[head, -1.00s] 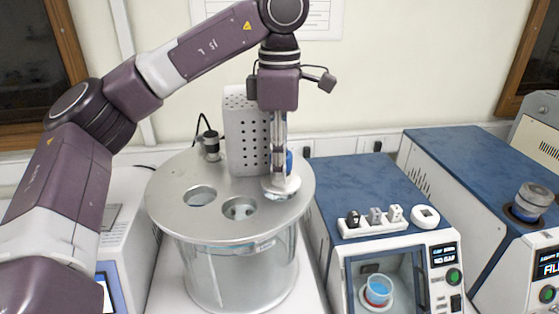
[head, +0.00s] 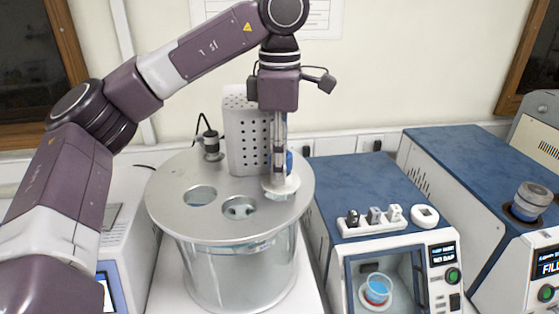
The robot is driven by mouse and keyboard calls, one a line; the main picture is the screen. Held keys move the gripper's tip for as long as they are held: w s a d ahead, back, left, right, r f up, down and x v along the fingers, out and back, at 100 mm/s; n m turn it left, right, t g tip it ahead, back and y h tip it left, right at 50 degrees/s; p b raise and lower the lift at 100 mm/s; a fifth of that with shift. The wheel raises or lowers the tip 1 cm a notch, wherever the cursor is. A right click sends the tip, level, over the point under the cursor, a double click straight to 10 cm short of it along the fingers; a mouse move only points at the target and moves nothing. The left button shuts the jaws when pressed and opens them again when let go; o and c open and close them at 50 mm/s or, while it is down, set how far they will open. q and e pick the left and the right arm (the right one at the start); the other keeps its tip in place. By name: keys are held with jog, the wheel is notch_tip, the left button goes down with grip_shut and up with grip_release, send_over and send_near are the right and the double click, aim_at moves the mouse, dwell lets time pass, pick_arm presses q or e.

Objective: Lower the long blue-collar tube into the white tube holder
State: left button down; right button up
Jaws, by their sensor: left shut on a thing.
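My left gripper (head: 279,172) points straight down over the right part of the round metal lid and is shut on the long tube. Most of the tube is hidden by the fingers; its blue collar (head: 289,162) shows just right of them. Directly below is a round white piece (head: 281,189) on the lid, which looks like the white tube holder. The fingertips are close above it or touching it; I cannot tell which. How far the tube's lower end reaches into it is hidden. My right gripper is out of view.
The metal lid (head: 170,208) covers a clear glass bath (head: 240,275) and has two open holes left of the white piece. A perforated grey box (head: 244,135) stands close behind the gripper. A blue-topped machine (head: 345,180) with a white rack (head: 355,229) stands to the right.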

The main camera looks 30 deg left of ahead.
pick_arm(q)
jog(key=shift+f+b, duration=0.6)
jog(key=shift+f, duration=0.25)
jog(key=c, duration=1.8)
grip_release()
jog(key=shift+o, duration=0.2)
jog(key=shift+r, duration=0.1)
notch_tip(320, 180, up, 6)
jog(key=p, duration=0.6)
jog(key=shift+r+p, duration=0.7)
jog(key=shift+r, duration=1.75)
